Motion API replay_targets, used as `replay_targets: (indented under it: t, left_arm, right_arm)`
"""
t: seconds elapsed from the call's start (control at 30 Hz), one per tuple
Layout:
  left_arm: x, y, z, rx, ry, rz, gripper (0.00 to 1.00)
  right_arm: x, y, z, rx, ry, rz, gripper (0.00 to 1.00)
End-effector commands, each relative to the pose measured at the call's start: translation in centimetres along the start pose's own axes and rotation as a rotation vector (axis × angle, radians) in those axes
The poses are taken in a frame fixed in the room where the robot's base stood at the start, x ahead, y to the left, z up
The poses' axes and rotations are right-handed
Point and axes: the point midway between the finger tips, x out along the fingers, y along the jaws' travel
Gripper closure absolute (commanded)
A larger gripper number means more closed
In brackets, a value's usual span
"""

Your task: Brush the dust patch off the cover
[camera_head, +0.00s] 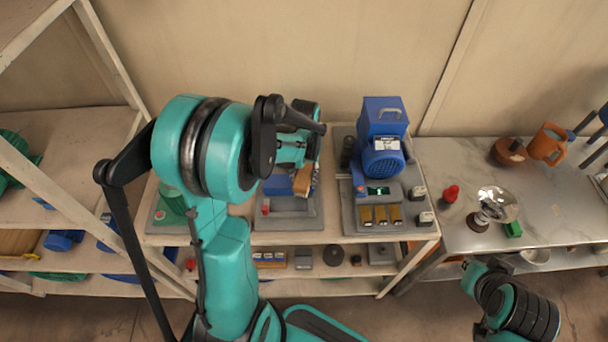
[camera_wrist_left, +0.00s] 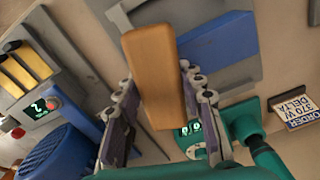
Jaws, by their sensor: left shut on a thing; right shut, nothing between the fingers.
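My left gripper (camera_head: 298,168) is shut on a wooden brush (camera_wrist_left: 152,75), whose tan block fills the gap between the fingers in the left wrist view. In the head view a small tan part of the brush (camera_head: 303,181) shows at the fingertips, over a blue machine largely hidden by my arm. A flat blue surface, perhaps the cover (camera_wrist_left: 220,48), lies beside the brush in the wrist view. I cannot tell whether the brush touches it. No dust patch can be made out. My right gripper (camera_head: 478,272) is shut and empty at lower right, in front of the bench.
A blue motor unit (camera_head: 383,150) on a grey plate stands right of my left gripper. A metal-topped bench (camera_head: 455,160) at right holds a red-knobbed thing (camera_head: 450,194), a glass-like dish (camera_head: 497,204) and an orange mug (camera_head: 547,144). Shelving stands at left.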

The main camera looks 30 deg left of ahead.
Motion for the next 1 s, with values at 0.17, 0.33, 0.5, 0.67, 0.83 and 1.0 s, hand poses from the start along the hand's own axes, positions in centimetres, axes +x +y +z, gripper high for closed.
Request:
replay_targets:
  t: [0.17,0.33,0.5,0.67,0.83,1.0]
  left_arm:
    - [0.4,0.0,0.0,0.000,0.000,0.000,0.85]
    - [0.5,0.0,0.0,0.000,0.000,0.000,0.85]
    - [0.5,-0.8,0.2,-0.002,0.000,0.000,0.85]
    - [0.4,-2.1,0.6,-0.003,0.000,0.000,0.85]
    - [0.3,-3.6,0.9,-0.003,0.000,0.000,0.85]
    - [0.6,-3.9,1.1,0.000,0.000,0.000,0.85]
  right_arm:
    - [0.3,0.0,0.2,0.000,0.000,0.000,1.00]
    - [0.4,0.0,0.3,0.000,0.000,0.000,1.00]
    - [0.4,0.0,0.3,0.000,0.000,0.000,1.00]
    - [0.4,0.0,0.3,0.000,0.000,0.000,1.00]
    - [0.5,0.0,0.3,0.000,0.000,0.000,1.00]
    - [0.8,0.0,0.6,0.000,0.000,0.000,1.00]
